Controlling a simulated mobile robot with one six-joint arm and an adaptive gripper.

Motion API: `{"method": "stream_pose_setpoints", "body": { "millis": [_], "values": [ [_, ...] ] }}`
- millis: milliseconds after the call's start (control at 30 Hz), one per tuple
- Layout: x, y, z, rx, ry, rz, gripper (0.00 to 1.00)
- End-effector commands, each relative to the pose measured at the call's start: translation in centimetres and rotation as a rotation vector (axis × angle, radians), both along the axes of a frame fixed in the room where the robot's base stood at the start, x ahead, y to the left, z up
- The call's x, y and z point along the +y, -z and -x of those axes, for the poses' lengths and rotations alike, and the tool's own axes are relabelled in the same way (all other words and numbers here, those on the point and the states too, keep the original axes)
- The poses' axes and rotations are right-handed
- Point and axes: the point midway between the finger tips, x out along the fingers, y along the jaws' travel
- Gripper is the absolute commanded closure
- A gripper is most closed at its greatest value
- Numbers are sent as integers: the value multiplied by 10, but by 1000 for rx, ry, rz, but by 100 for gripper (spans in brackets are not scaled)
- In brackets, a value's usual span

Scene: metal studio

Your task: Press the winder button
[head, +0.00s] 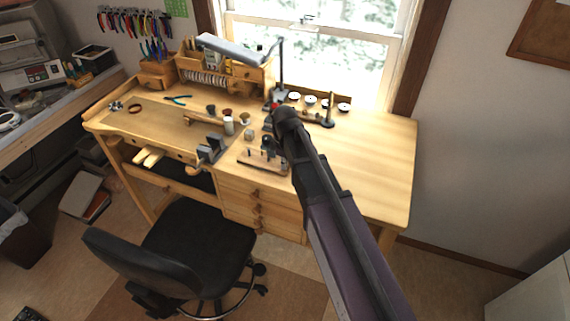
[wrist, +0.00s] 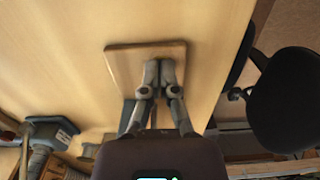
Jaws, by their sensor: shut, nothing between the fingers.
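My gripper (wrist: 160,68) is shut and empty in the wrist view. Its two fingertips lie close together over a small wooden board (wrist: 120,60) on the workbench. In the head view the wooden board (head: 245,158) lies near the bench's front edge, with small dark upright parts on it. My arm comes in from the lower right and hides part of that area. I cannot single out the winder button in either view. A small red spot (head: 275,105) shows on dark equipment behind my wrist. I cannot tell whether the fingertips touch anything.
Small pots, a lamp (head: 281,70) and round tins stand behind. A black chair (head: 200,235) is in front. The bench's right side (head: 380,150) is clear.

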Motion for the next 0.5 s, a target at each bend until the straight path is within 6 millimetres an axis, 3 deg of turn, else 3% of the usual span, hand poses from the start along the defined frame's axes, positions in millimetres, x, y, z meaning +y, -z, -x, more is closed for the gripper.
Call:
{"method": "stream_pose_setpoints", "body": {
  "millis": [133, 500],
  "values": [
    [0, 11, 0, 0, 0, 0, 100],
    [-2, 15, 4, 6, 0, 1, 100]
  ]
}}
